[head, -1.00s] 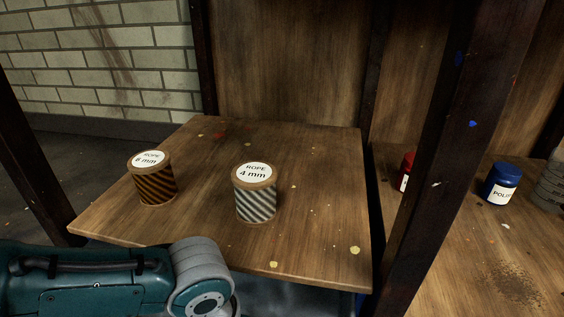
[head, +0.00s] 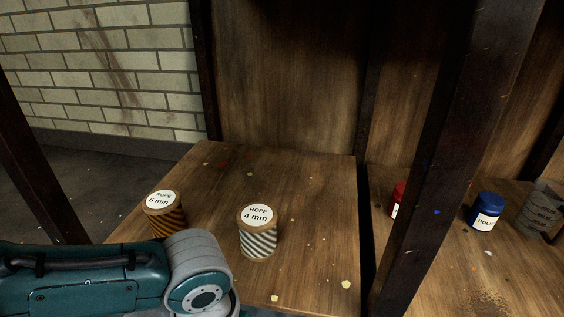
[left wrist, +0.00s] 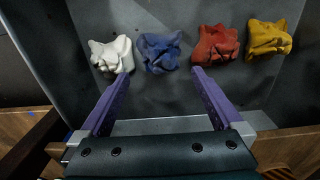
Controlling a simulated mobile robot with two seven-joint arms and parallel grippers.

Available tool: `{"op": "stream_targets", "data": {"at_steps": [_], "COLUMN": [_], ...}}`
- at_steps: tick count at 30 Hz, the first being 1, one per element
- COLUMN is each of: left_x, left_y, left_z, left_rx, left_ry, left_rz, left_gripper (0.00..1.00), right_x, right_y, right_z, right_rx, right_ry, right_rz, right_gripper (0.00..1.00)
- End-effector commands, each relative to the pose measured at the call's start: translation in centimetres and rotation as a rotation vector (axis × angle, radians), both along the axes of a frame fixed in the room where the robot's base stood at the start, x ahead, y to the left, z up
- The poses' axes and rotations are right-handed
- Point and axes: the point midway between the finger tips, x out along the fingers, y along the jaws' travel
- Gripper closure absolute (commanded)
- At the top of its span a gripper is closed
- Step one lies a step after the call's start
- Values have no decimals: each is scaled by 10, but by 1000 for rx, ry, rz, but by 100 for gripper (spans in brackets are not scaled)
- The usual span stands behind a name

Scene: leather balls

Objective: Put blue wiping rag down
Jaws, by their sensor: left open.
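The blue rag (left wrist: 160,52) is a crumpled cloth on a dark grey surface in the left wrist view. It sits in a row between a white rag (left wrist: 112,54) and a red rag (left wrist: 215,45). My left gripper (left wrist: 160,76) is open, its two purple fingers pointing towards the blue rag. The rag shows just beyond the fingertips, with nothing held between them. In the head view only part of my left arm shows at the lower left; its gripper and the rags are out of that view. My right gripper is in neither view.
A yellow rag (left wrist: 268,37) ends the row. In the head view a wooden shelf (head: 310,200) bears two rope spools, 6 mm (head: 165,213) and 4 mm (head: 258,232). A dark post (head: 440,150) separates it from a shelf with a blue polish jar (head: 485,211) and a red container (head: 397,200).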

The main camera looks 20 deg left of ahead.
Motion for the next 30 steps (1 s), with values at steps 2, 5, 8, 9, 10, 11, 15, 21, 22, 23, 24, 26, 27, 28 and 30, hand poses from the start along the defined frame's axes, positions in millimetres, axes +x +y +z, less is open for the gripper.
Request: {"op": "stream_targets", "data": {"at_steps": [2, 5, 8, 9, 10, 11, 15, 21, 22, 23, 24, 26, 27, 28, 30], "left_x": [0, -1, -3, -6, -10, -14, -36, -55, -58, -61, -66, -72, -76, -79, -84], "left_y": [0, 0, -6, -13, -20, -29, -74, -66, -58, -49, -37, -20, -10, -4, 7], "left_z": [17, 24, 28, 29, 31, 33, 62, 125, 133, 141, 150, 162, 169, 173, 180], "left_rx": [-1, 0, -12, -26, -42, -62, -170, -167, -149, -127, -96, -48, -21, -3, 28], "left_ry": [1, 1, 0, -2, -5, -9, -77, -242, -258, -273, -286, -300, -304, -306, -308], "left_rz": [0, 0, -17, -37, -59, -85, -246, -374, -381, -385, -389, -394, -396, -397, -401], "left_gripper": [0, 0, 0, 0, 0, 0, 0, 0, 0, 0, 0, 0, 0, 0, 0], "right_x": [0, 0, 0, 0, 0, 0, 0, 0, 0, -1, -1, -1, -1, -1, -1], "right_y": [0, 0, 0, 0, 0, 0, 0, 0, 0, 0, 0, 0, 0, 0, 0], "right_z": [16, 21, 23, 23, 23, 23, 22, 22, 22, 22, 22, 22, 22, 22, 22], "right_rx": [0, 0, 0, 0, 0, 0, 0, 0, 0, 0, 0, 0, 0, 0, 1], "right_ry": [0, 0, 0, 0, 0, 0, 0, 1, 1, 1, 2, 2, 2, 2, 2], "right_rz": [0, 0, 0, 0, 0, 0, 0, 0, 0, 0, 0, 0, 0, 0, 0], "right_gripper": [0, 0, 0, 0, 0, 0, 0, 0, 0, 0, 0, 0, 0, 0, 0]}}
